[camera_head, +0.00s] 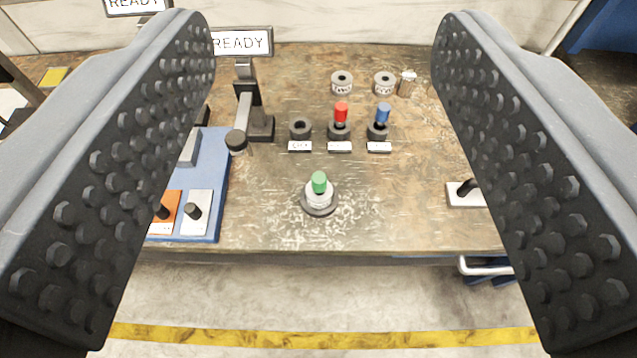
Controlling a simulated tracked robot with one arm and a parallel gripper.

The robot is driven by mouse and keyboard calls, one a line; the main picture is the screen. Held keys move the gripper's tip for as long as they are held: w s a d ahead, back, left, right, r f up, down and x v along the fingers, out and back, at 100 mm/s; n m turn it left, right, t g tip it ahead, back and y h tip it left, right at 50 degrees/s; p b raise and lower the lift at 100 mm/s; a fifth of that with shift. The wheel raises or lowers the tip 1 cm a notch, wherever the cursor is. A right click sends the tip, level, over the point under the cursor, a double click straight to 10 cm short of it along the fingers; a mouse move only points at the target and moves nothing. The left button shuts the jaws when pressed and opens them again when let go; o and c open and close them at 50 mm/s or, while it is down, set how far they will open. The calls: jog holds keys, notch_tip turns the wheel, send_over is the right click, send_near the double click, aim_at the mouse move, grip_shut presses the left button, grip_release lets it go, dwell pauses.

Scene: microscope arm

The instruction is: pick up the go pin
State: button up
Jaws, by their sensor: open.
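A green-topped pin (319,183), which looks like the go pin, stands upright in a light grey ringed piece on a dark round base (320,207), near the front of the worn workbench. A red-topped pin (341,112) and a blue-topped pin (383,113) stand in black holders behind it. A third black holder (300,127) to their left is empty. The small labels in front of the holders are hard to read. My gripper (320,60) is open and empty. Its two studded fingers frame the picture left and right, and the green pin shows between them, untouched.
A blue panel (219,190) with levers is partly behind my left finger. A lever switch (466,194) is at right. Grey rings (342,83) lie at the back.

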aim_at(321, 175)
jog(key=w+a+f+g+b, duration=0.15)
jog(key=w+f, duration=0.25)
jog(key=f, duration=0.5)
jog(key=w+a+f+b, duration=0.15)
jog(key=w+f, duration=0.25)
jog(key=f, duration=0.4)
jog(key=w+a+f+b, duration=0.1)
jog(key=w+a+f, duration=0.25)
jog(key=f, duration=0.55)
jog(key=w+d+f+m+h+b, duration=0.1)
jog(key=d+f, duration=0.1)
jog(key=f, duration=0.8)
jog(key=w+d+f+m+h+b, duration=0.1)
jog(key=w+d+f+h+b, duration=0.1)
jog(key=f, duration=0.8)
jog(key=shift+g, duration=0.35)
jog(key=b+x, duration=0.1)
jog(key=x, duration=0.6)
jog(key=shift+w+d, duration=0.15)
jog(key=shift+w, duration=0.1)
jog(key=shift+b+x, duration=1.2)
jog(key=shift+x, duration=1.55)
jog(key=shift+r, duration=0.2)
grip_shut()
